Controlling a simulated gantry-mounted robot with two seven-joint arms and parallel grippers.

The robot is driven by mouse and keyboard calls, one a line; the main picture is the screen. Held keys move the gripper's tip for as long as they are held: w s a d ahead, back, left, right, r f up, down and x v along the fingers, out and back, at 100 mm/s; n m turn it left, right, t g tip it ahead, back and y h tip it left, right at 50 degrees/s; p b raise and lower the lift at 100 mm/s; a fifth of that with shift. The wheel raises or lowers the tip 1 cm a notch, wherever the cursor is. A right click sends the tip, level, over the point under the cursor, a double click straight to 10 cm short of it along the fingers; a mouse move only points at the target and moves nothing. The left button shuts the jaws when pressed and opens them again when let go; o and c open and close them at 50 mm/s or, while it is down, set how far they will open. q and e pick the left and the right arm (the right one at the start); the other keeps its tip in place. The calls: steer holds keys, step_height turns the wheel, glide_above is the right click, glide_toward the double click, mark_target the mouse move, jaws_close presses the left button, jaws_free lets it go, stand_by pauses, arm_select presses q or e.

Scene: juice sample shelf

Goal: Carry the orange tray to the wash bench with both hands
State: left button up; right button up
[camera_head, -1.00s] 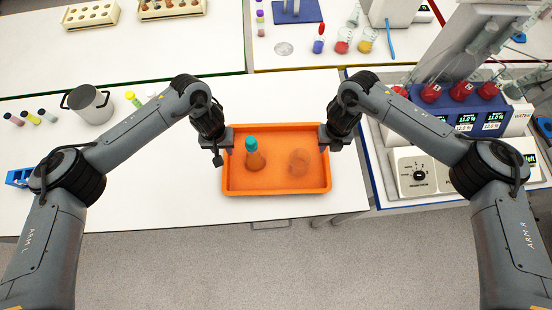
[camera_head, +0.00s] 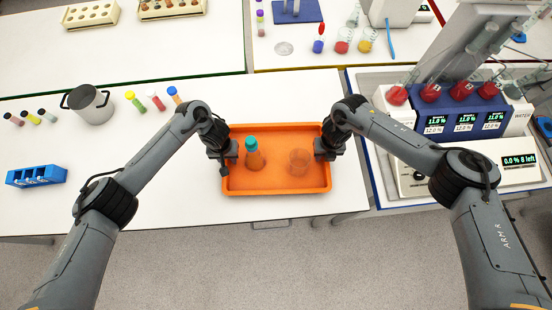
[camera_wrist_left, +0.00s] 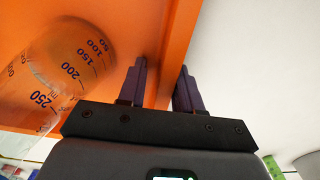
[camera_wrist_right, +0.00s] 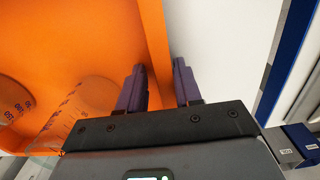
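Whether the fingers press on the walls is unclear.
A metal pot (camera_head: 92,104), several colored-cap vials (camera_head: 157,101) and a blue rack (camera_head: 36,176) stand left of the tray. A dispensing machine (camera_head: 465,120) stands close on the right. Another bench (camera_head: 120,55) lies behind. Grey floor (camera_head: 270,260) is free in front.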

arm_select(q)
jaws_close()
arm_select(e)
jaws_close()
arm_select(q)
steer(key=shift+r, duration=0.15)
arm_select(e)
steer(key=shift+r, duration=0.15)
